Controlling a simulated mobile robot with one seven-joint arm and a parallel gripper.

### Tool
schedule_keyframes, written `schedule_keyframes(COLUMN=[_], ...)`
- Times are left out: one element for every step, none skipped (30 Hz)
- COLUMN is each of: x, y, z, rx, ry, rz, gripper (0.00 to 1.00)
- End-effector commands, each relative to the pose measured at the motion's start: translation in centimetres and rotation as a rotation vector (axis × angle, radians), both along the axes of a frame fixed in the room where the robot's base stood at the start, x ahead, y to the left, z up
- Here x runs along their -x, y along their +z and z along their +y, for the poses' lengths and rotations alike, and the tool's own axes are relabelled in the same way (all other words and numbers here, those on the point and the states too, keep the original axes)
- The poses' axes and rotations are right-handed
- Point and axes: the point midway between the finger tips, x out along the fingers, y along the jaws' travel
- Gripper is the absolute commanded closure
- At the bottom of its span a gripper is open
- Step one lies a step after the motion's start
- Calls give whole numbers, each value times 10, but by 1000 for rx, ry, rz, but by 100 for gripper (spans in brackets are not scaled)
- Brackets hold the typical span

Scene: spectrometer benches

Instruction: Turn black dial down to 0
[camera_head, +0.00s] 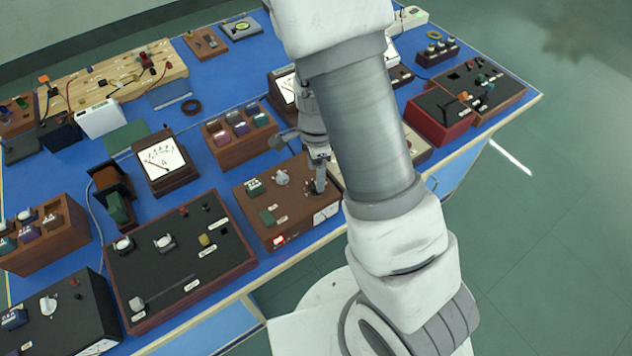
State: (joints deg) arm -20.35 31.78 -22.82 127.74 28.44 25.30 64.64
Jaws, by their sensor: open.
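My gripper (319,187) points down over the right part of a brown wooden box (290,217) at the front edge of the blue bench. A small dark round part (311,188), perhaps the black dial, shows at the fingertips and is mostly hidden by them. Whether the fingers touch it or stand around it cannot be told. Any scale or pointer is too small to read. The box top also carries a pale knob (281,178) and green blocks (267,217). A red lit switch (278,240) is on its front.
A meter (163,160) and a wooden box with coloured blocks (240,135) stand behind. A wide black panel (178,262) with knobs is to the left. A red-sided box (440,117) is at the right. My arm hides part of the bench.

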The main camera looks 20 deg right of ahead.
Motion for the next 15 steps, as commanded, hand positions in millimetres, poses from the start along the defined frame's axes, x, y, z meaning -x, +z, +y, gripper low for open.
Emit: schedule_keyframes(x=[1,1,0,0,0,0,0,0,0,0,0,0,0,0,0], y=[-12,-16,-22,-25,-28,-32,-34,-36,-38,-39,-39,-40,-40,-40,-40], z=[-1,-1,-1,-1,-1,-1,-1,-1,0,0,0,0,0,0,0], rx=[1,0,1,1,0,0,1,1,0,0,0,0,0,0,0], ry=[-1,-2,-2,-1,0,0,0,0,0,0,0,0,0,0,0], rz=[3,3,2,2,2,1,0,0,0,0,0,0,0,0,-1], gripper=[31,31,31,31,31,31,31,31,31,31,31,31,31,31,31])
